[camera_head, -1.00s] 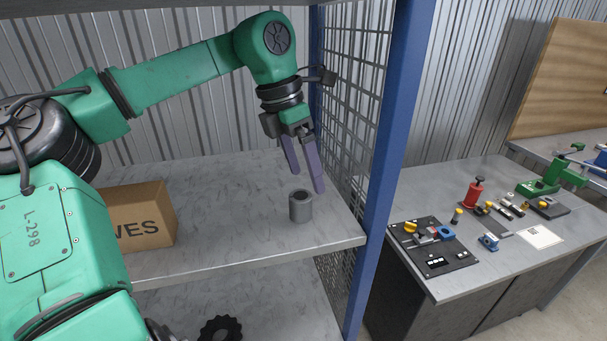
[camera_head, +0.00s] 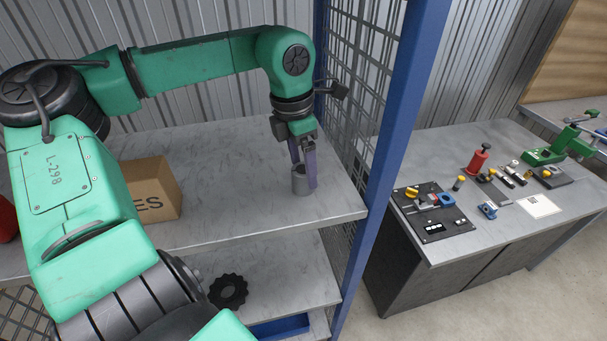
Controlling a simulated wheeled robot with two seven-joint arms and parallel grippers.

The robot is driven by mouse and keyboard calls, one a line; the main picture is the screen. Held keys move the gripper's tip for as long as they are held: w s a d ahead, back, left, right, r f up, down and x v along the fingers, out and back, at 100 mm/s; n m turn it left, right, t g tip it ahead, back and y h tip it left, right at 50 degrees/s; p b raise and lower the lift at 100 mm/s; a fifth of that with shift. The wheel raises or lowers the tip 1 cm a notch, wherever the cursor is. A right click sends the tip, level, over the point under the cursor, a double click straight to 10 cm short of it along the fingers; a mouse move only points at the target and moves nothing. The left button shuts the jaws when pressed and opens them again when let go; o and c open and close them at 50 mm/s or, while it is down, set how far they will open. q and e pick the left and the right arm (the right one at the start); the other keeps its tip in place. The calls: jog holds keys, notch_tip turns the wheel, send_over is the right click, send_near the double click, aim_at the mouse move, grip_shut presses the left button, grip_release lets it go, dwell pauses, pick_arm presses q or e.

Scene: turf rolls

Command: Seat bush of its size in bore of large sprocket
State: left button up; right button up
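A grey hollow bush (camera_head: 301,186) stands upright on the upper shelf near its right end. My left gripper (camera_head: 303,175) points down at it, one finger at its right front side and the other going behind its rim. The fingers straddle the bush, but whether they press on it I cannot tell. A dark toothed sprocket (camera_head: 229,291) lies on the lower shelf, partly beside my arm; its bore shows as a small opening. My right gripper is out of view.
A cardboard box (camera_head: 155,188) stands left of the bush on the upper shelf (camera_head: 235,210). A blue post (camera_head: 392,150) and wire mesh close off the shelf's right side. A blue bin (camera_head: 280,328) is low down. A workbench (camera_head: 440,150) with small tools stands right.

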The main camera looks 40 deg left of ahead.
pick_arm(q)
jog(key=shift+s+d+r, duration=0.1)
jog(key=c, duration=1)
grip_shut()
